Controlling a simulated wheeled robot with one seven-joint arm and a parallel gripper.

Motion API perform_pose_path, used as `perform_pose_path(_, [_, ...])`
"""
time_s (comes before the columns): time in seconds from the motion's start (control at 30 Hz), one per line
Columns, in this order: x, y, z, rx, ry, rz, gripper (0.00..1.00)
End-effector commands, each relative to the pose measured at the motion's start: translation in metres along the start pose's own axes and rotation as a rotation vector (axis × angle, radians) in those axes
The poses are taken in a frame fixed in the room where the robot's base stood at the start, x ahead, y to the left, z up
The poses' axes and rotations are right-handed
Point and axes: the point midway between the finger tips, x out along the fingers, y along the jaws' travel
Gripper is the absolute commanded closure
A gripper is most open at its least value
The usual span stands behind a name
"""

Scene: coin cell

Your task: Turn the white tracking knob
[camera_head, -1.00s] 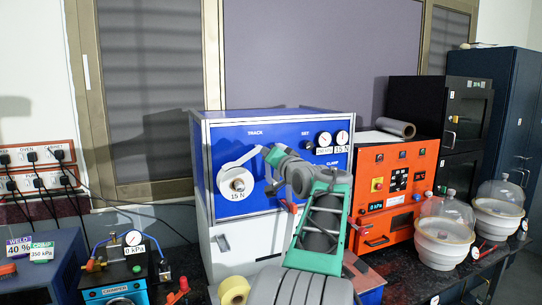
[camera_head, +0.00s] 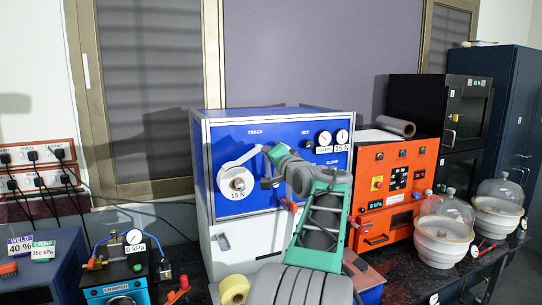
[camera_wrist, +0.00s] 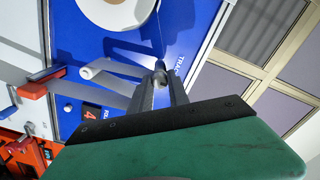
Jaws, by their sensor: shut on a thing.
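The white tracking knob (camera_wrist: 160,66) is small and pale in the wrist view, beside the TRACK lettering on the blue panel (camera_wrist: 195,25). My gripper (camera_wrist: 160,74) is closed around it, with a finger on either side. The fingers cover much of the knob, so its turn angle cannot be read. In the head view my gripper (camera_head: 265,151) is at the blue panel (camera_head: 290,139), below the TRACK label, and the knob is hidden behind it.
A white film roll (camera_head: 236,183) with a 15 N tag is left of my gripper, its strip running close by. Gauges (camera_head: 325,138) are at the panel's upper right. An orange cabinet (camera_head: 400,158) and glass-domed bowls (camera_head: 446,215) stand to the right.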

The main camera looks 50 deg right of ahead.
Motion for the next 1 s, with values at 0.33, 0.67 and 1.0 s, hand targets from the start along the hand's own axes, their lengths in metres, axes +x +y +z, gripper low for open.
perform_pose_path(0.33, [0.0, 0.0, 0.0, -0.001, 0.0, 0.0, 0.57])
perform_pose_path(0.67, [-0.009, 0.001, 0.0, -0.003, 0.002, 0.0, 0.57])
perform_pose_path(1.0, [-0.072, 0.003, 0.0, -0.003, 0.003, 0.001, 0.57])
